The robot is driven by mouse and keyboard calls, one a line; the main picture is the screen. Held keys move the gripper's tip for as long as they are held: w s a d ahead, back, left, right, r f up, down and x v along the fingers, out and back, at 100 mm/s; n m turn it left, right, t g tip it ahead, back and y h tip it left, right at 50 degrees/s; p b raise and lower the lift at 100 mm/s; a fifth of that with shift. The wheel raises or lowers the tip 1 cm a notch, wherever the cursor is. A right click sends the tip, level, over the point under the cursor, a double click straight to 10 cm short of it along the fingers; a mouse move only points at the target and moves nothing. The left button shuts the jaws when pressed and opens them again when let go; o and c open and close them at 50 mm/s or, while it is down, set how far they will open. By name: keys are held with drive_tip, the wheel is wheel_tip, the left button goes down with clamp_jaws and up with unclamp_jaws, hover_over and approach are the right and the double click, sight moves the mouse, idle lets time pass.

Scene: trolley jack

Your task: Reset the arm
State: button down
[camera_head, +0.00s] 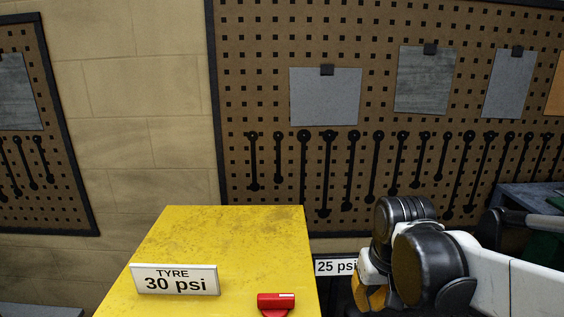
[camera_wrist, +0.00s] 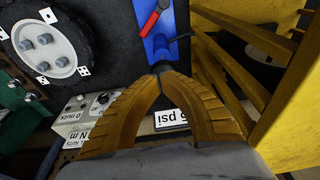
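My gripper (camera_wrist: 161,70) has two yellow ribbed fingers that curve together and meet at their tips in the wrist view. Nothing shows clasped between them. Beyond the tips, a blue part (camera_wrist: 160,45) with a red bar (camera_wrist: 153,17) lies on a dark surface; I cannot tell whether the tips touch it. In the head view my arm reaches in from the right, bent at a black joint. The yellow of my gripper (camera_head: 372,296) shows low down there, partly hidden by the arm, and its tips are out of sight.
A yellow cabinet (camera_head: 225,240) carries a "TYRE 30 psi" sign (camera_head: 175,280) and a red knob (camera_head: 276,303). A "25 psi" label (camera_head: 336,267) sits beside it. A wheel (camera_wrist: 45,45) with several nuts and a control box (camera_wrist: 88,112) are left of my fingers. Yellow bars (camera_wrist: 235,70) stand right.

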drive_tip(key=s+f+t+b, duration=0.4)
drive_tip(key=s+f+b, duration=0.5)
drive_tip(key=f+b, duration=0.4)
drive_tip(key=shift+f+t, duration=0.4)
drive_tip(key=shift+r, duration=0.1)
drive_tip(key=w+r+g+p, duration=0.3)
drive_tip(key=w+r+p, duration=0.4)
drive_tip(key=r+p, duration=0.4)
drive_tip(key=w+r+g+p, duration=0.4)
drive_tip(key=w+r+p, duration=0.3)
drive_tip(key=r+p, duration=0.4)
drive_tip(key=shift+p, duration=0.85)
wheel_tip(320, 180, down, 14)
drive_tip(key=shift+r+b, duration=0.1)
drive_tip(key=shift+b, duration=0.45)
